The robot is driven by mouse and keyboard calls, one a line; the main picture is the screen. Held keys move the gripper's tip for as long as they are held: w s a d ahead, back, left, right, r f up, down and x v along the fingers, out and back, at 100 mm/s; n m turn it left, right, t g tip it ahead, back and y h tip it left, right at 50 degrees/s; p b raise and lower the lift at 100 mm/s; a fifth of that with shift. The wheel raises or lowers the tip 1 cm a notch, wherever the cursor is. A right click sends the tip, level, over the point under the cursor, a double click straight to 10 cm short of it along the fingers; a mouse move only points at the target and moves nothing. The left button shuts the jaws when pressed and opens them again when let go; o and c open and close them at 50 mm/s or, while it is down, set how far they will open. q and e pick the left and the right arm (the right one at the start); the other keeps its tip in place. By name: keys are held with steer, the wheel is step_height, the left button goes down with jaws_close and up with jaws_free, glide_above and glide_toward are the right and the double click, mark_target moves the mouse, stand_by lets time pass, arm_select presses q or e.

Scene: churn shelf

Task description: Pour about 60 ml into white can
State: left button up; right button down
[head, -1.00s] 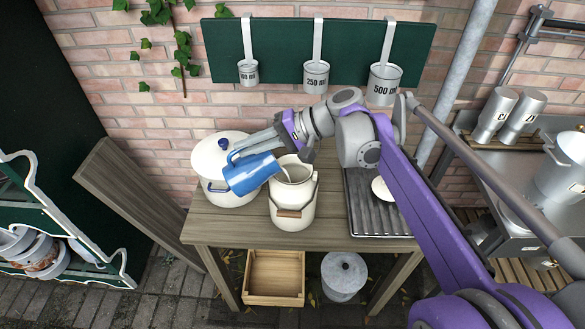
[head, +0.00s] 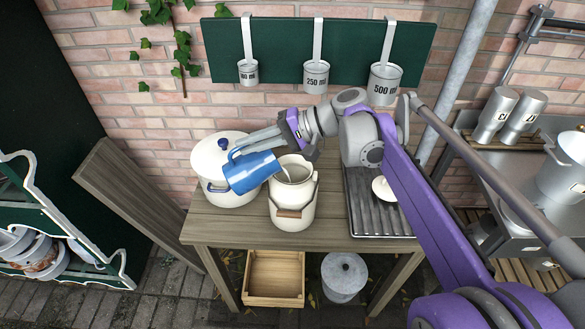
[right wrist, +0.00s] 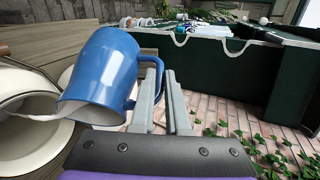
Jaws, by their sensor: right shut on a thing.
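The white can (head: 291,212) stands upright on the wooden table, open at the top, with a wooden grip on its bail. My right gripper (head: 256,141) is shut on the handle of a blue jug (head: 250,174). The jug is tilted with its mouth toward the can's opening. In the right wrist view the blue jug (right wrist: 100,70) shows large, and a white stream runs from its lip into the can (right wrist: 50,143). The fingers (right wrist: 162,95) are at the jug's handle. The liquid level in the can is not clear. My left gripper is not in view.
A white pot (head: 212,160) with a blue-knobbed lid stands close behind the jug. A ribbed tray (head: 375,222) with a small white lid (head: 383,188) lies to the right. Measuring cups (head: 316,78) hang on the green board. A wooden crate (head: 274,280) sits below.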

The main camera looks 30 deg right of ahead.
mark_target(231, 159)
steer(key=a+h+p, duration=0.2)
steer(key=p, duration=0.1)
steer(key=a+n+h+p, duration=0.1)
steer(key=shift+w+a+r+g, duration=0.1)
steer(key=shift+r+g, duration=0.25)
steer(key=shift+g, duration=0.05)
steer(key=shift+w+f, duration=0.25)
steer(key=shift+f, duration=0.55)
steer(key=shift+w+a+f+h, duration=0.15)
steer(key=shift+w+f+h, duration=0.1)
steer(key=shift+h, duration=0.05)
steer(key=shift+s+a+f+h, duration=0.2)
steer(key=shift+s+f+h, duration=0.1)
steer(key=shift+s+h, duration=0.2)
steer(key=shift+a+f+n, duration=0.15)
steer(key=shift+n, duration=0.15)
steer(key=shift+w+f+g, duration=0.2)
steer(key=shift+w+g, duration=0.1)
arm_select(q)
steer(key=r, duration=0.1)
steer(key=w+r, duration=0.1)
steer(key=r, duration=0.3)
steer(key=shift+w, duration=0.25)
arm_select(e)
steer(key=shift+s, duration=0.15)
